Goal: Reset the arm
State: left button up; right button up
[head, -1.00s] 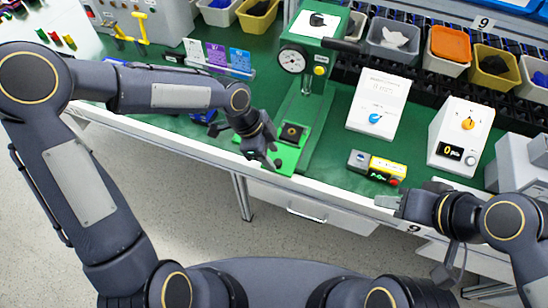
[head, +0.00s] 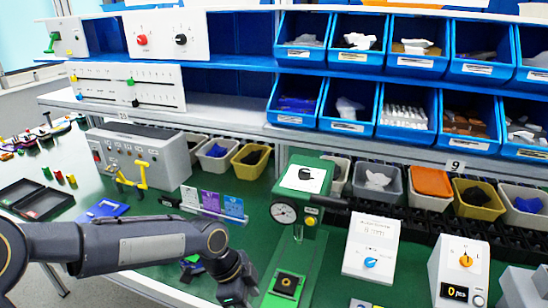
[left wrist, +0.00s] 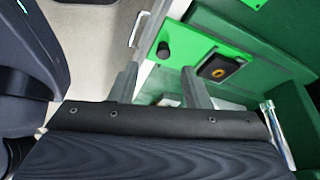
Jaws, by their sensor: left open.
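My left gripper (head: 238,294) is at the bottom of the head view, left of the green press base (head: 283,290). In the left wrist view its two fingers (left wrist: 158,88) stand apart with nothing between them. Beyond them is a bright green plate with a black knob (left wrist: 163,50) and a black square block (left wrist: 218,68). A white box with a blue rotary knob (head: 371,262) and a white box with an orange knob (head: 466,254) and a display stand to the right, away from the gripper. My right gripper is out of view.
A green press with a round gauge (head: 284,212) stands mid-bench, its black handle sticking out right. A grey box with yellow levers (head: 140,160) is at left. Blue bins (head: 345,110) fill the shelves. Open bins (head: 375,190) line the bench back.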

pick_arm(q)
jog(key=s+a+r+n+t, duration=0.2)
jog(key=s+a+r+n, duration=0.2)
jog(key=s+a+n, duration=0.3)
jog(key=s+a+r+n+t, duration=0.3)
jog(key=s+a+n, duration=0.4)
jog(key=s+n, duration=0.3)
jog(key=shift+s+a+r+n+t, duration=0.15)
jog(key=shift+s+r+n+t, duration=0.2)
jog(key=shift+n, duration=1.05)
